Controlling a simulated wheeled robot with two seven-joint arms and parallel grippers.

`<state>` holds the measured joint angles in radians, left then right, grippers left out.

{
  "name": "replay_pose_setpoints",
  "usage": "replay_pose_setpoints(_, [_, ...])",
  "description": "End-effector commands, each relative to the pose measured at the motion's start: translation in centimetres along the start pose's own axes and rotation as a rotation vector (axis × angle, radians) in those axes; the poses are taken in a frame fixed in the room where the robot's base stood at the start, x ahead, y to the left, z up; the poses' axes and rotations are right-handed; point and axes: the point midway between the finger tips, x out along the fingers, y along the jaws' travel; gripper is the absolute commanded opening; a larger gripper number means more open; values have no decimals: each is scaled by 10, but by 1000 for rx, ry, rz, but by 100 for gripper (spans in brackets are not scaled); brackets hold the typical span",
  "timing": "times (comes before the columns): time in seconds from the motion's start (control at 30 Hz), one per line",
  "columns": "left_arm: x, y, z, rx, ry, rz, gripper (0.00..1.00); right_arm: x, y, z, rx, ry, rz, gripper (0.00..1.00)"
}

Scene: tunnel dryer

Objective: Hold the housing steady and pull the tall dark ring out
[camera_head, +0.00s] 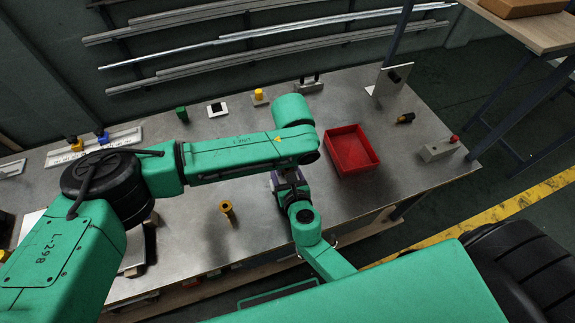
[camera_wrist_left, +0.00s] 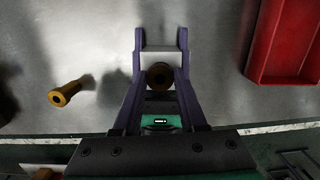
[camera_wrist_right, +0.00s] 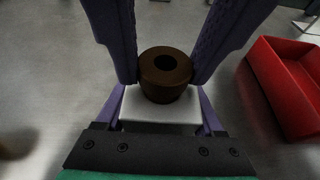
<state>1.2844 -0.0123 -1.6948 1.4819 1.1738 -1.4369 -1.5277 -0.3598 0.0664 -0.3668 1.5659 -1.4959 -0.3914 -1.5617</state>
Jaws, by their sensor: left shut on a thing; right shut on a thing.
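The tall dark ring (camera_wrist_right: 165,78) is brown with a round hole in its top. It also shows in the left wrist view (camera_wrist_left: 158,75). My left gripper (camera_wrist_right: 163,80) reaches down from above, shut on the ring's sides. The housing (camera_wrist_right: 160,108) is a pale block directly below the ring; it also shows in the left wrist view (camera_wrist_left: 161,60). My right gripper's purple fingers (camera_wrist_right: 160,112) flank the housing, shut on it. I cannot tell how deep the ring sits in it. In the head view my left gripper (camera_head: 288,178) is largely covered by my arms.
A red tray (camera_head: 374,164) lies to the right. A yellow-brown flanged pin (camera_head: 227,212) stands to the left, near the front of the metal table (camera_head: 345,210). Several small fixtures line the back. A grey block with a red knob (camera_head: 438,150) stands far right.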

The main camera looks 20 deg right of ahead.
Motion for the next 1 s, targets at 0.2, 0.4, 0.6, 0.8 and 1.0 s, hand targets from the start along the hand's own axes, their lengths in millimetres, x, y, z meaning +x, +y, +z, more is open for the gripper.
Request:
replay_pose_setpoints(0.2, [-5,-1,2,0,-4,-2,0,0,0,-1,0,3,0,0])
replay_pose_setpoints(0.4, [-8,-1,2,0,-3,-3,0,0,0,-1,0,3,0,0])
replay_pose_setpoints(0.6, [-10,-1,2,0,-3,-3,0,0,0,-1,0,2,-1,0])
replay_pose_setpoints(0.8, [-11,-1,2,0,-3,-2,0,0,0,-1,0,2,-1,0])
replay_pose_setpoints(1.0, [-14,-1,2,0,-3,-2,0,0,0,-1,0,2,-1,0])
